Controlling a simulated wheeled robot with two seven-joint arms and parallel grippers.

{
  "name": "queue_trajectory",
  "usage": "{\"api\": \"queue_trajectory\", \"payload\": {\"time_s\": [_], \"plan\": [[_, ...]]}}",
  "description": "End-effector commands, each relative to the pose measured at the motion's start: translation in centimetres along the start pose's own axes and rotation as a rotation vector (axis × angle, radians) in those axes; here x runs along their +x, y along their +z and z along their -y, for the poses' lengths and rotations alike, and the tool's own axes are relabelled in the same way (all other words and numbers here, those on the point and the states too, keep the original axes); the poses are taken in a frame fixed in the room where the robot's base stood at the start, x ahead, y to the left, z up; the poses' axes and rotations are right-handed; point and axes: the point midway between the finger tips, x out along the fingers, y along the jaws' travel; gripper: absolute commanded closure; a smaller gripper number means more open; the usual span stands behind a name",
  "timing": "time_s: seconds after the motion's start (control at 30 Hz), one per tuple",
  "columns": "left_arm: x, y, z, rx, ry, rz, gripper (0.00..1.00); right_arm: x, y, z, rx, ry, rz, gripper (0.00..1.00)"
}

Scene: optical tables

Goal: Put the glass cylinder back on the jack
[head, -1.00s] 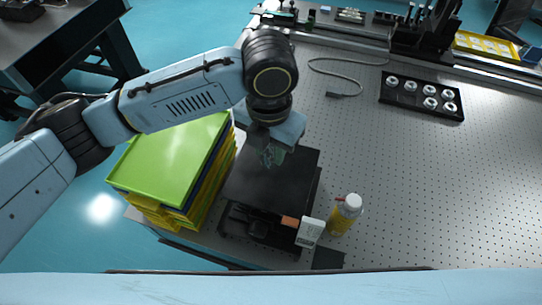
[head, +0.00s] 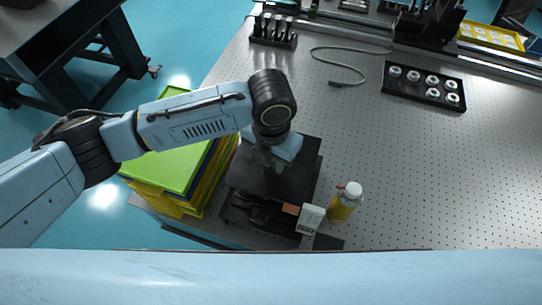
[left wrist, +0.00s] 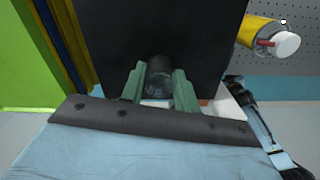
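The jack (head: 300,178) is a black lift with a square flat top plate near the table's front left corner. Its black plate (left wrist: 205,35) fills the middle of the left wrist view. My left gripper (head: 268,160) points down over the plate. In the left wrist view its green fingers (left wrist: 159,90) stand on both sides of the glass cylinder (left wrist: 158,78), a small dark see-through piece, and appear closed on it. I cannot tell whether the cylinder touches the plate. In the head view the cylinder is mostly hidden by the gripper. My right gripper is not in view.
Stacked green and yellow trays (head: 172,165) stand close left of the jack. A yellow bottle with a white cap (head: 345,200) and a white box (head: 310,219) stand to its right. A black holder with white rings (head: 424,86) lies farther back.

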Motion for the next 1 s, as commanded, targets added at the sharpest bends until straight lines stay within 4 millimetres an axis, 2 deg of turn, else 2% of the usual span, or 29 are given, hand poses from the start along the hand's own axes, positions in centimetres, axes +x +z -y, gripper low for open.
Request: {"api": "queue_trajectory", "payload": {"time_s": [0.03, 0.13, 0.17, 0.4, 0.53, 0.67, 1.0], "plan": [[0.0, 0.0, 0.0, 0.0, 0.0, 0.0, 0.62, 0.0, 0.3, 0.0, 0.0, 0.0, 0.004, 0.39], [0.0, 0.0, 0.0, 0.0, 0.0, 0.0, 0.49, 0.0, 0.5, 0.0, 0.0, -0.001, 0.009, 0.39], [0.0, 0.0, 0.0, 0.0, 0.0, 0.0, 0.48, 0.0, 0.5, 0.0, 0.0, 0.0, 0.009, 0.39], [-0.1, 0.0, 0.0, 0.0, 0.0, 0.0, 0.48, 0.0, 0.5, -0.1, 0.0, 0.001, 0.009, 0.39], [-0.8, 0.1, 0.0, 0.0, 0.0, 0.002, 0.48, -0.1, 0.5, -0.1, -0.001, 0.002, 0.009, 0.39], [-2.9, 0.1, 0.0, 0.001, 0.001, 0.005, 0.48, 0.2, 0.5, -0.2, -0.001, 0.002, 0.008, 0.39], [-10.0, 0.1, 0.0, 0.0, 0.001, 0.004, 0.48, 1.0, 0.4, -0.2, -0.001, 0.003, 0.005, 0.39]]}}
